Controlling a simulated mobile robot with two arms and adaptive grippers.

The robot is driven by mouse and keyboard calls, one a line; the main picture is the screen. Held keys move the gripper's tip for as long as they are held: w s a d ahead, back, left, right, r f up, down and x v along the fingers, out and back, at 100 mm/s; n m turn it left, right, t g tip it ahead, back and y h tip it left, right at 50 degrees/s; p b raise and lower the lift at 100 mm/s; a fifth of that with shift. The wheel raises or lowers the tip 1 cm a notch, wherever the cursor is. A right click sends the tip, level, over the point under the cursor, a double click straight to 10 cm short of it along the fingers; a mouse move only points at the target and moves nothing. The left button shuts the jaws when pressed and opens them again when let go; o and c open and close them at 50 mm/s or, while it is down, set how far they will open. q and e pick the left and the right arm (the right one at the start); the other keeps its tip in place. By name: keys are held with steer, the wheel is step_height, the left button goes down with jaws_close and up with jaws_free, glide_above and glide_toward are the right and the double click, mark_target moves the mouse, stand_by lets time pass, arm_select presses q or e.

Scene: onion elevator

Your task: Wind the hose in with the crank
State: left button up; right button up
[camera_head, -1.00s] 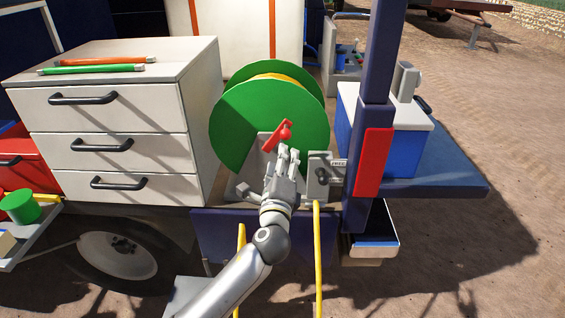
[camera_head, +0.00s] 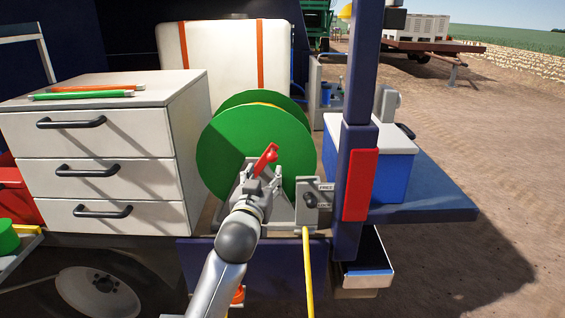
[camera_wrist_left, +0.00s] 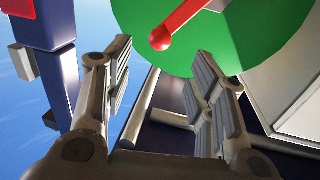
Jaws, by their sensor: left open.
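The green hose reel (camera_head: 240,140) stands on the vehicle bed, with a yellow band of hose visible along its rim. Its red crank (camera_head: 265,160) is on the near face, and in the left wrist view its round knob (camera_wrist_left: 160,38) appears beyond the fingers. My left gripper (camera_head: 255,183) is just below the crank, open, with nothing between its fingers (camera_wrist_left: 165,80). The knob looks apart from both fingers. The yellow hose (camera_head: 308,270) hangs down over the bed's front edge. My right gripper is not in view.
A grey lever block (camera_head: 312,205) stands right of the reel, close to the blue post with a red panel (camera_head: 361,185). A white drawer cabinet (camera_head: 95,150) is close on the left. A blue box with white lid (camera_head: 370,160) is behind the post. An orange piece (camera_head: 238,295) shows below.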

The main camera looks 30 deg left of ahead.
mark_target(271, 160)
arm_select(q)
steer(key=p+x, duration=0.2)
steer(key=x, duration=0.6)
steer(key=shift+a+r, duration=0.1)
steer(key=shift+x, duration=1)
jaws_close()
